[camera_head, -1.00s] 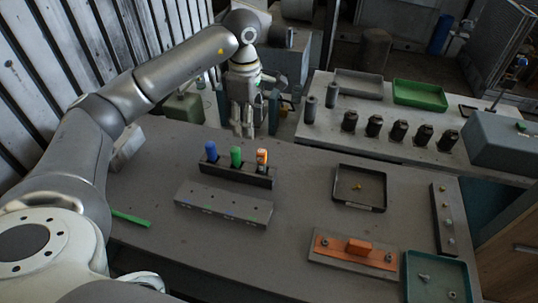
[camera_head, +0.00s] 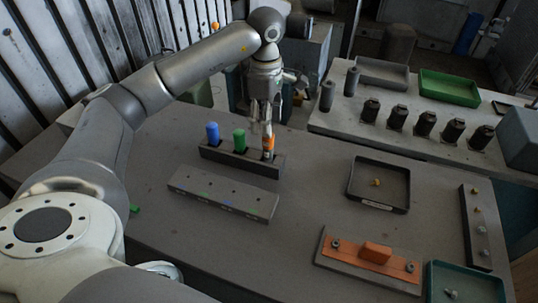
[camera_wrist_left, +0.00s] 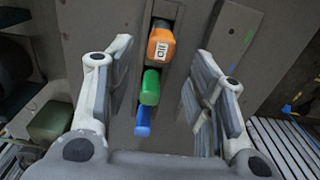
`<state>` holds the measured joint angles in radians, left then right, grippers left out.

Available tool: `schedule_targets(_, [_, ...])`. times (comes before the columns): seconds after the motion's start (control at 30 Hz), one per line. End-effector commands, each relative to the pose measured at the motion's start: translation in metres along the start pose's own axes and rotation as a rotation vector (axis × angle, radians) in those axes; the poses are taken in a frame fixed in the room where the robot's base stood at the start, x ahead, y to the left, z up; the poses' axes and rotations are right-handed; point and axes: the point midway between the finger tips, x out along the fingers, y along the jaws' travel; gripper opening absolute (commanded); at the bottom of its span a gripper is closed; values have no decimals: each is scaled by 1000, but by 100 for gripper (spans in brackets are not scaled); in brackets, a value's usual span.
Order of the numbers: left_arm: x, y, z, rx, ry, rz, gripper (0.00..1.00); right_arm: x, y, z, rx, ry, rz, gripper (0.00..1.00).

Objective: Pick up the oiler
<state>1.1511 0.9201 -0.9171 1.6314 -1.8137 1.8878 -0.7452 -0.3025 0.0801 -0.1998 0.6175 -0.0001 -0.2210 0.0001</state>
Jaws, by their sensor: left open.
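The oiler, an orange bottle (camera_head: 268,143) with a white label, stands in the right slot of a dark rack (camera_head: 218,156). In the left wrist view the orange bottle (camera_wrist_left: 161,47) shows its label reading "OIL", ahead of and between the spread fingers. A green bottle (camera_head: 239,139) and a blue bottle (camera_head: 213,131) stand in the same rack to its left. My left gripper (camera_head: 262,128) is open and empty, just above and behind the orange bottle; I cannot tell whether a finger touches it. My right gripper is not in view.
A grey block with small holes (camera_head: 222,197) lies in front of the rack. A black tray (camera_head: 379,205) and an orange part on a plate (camera_head: 372,257) lie to the right. A rear bench (camera_head: 340,120) holds several dark cylinders and a green tray (camera_head: 449,87).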

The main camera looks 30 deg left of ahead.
Motion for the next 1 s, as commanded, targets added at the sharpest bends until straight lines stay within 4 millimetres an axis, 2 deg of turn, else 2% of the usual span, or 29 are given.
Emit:
schedule_targets(0.3, [43, -1, 0, 1, 1, -4, 50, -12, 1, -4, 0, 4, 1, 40])
schedule_targets(0.47, [55, 0, 0, 0, 1, -2, 50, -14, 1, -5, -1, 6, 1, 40])
schedule_targets(0.73, [85, 0, 6, 0, 1, -5, 50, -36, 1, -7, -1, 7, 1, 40])
schedule_targets(0.9, [105, 1, 5, 0, 1, -2, 50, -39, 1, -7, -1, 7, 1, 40])
schedule_targets(1.0, [108, 1, 5, 0, 0, 0, 50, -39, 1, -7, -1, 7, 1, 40])
